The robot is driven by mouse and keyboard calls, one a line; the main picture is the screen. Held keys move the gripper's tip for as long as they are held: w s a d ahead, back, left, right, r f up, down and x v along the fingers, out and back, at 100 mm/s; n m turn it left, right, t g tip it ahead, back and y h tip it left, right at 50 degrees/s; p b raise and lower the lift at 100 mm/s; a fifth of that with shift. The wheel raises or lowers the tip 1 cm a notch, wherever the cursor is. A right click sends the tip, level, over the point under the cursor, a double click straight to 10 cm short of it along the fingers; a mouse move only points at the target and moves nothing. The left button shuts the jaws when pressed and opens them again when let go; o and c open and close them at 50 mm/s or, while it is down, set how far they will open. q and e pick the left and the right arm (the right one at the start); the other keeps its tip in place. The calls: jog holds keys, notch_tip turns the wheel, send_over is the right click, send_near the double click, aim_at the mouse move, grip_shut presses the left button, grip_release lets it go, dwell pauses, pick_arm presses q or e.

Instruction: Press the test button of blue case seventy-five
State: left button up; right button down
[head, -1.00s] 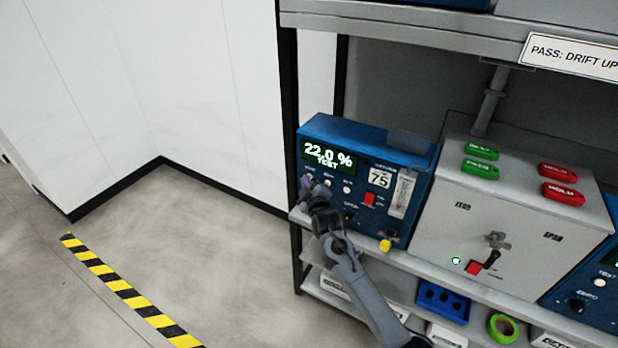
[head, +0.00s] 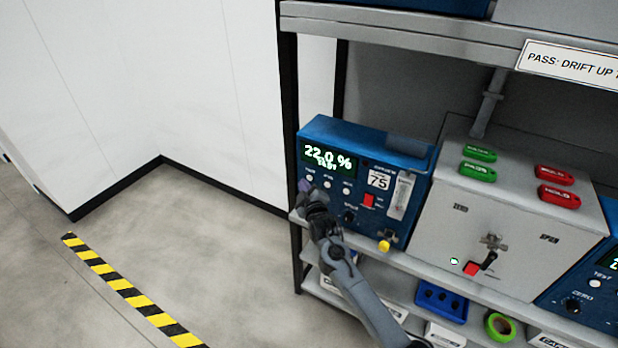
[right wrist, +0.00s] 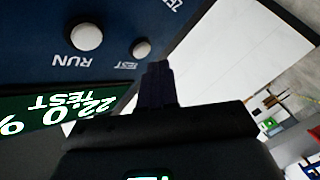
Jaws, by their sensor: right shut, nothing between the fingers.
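The blue case seventy-five (head: 412,163) stands upright at the left end of the shelf, with a "75" label on its front. Its lit display (head: 328,157) reads 22.0 % with a smaller line that reads TEST in the right wrist view. The white TEST button (right wrist: 141,47) is at the left of the button row, with RUN (right wrist: 86,37) beside it. My right gripper (head: 304,186) is shut and empty, its tips (right wrist: 157,70) close to the TEST button. I cannot tell whether they touch it. My left gripper is not in view.
A grey box (head: 440,222) with green and red tags stands to the right of the case. Another blue case (head: 582,280) is at the right edge. A lower shelf holds a blue bin (head: 441,303) and green tape (head: 500,327). The floor at left is clear.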

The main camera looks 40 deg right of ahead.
jog(key=a+p, duration=0.1)
jog(key=s+a+p, duration=0.1)
jog(key=a, duration=0.1)
jog(key=a+p, duration=0.1)
jog(key=shift+s+a, duration=0.3)
jog(key=shift+a, duration=0.05)
dwell(0.3)
dwell(0.6)
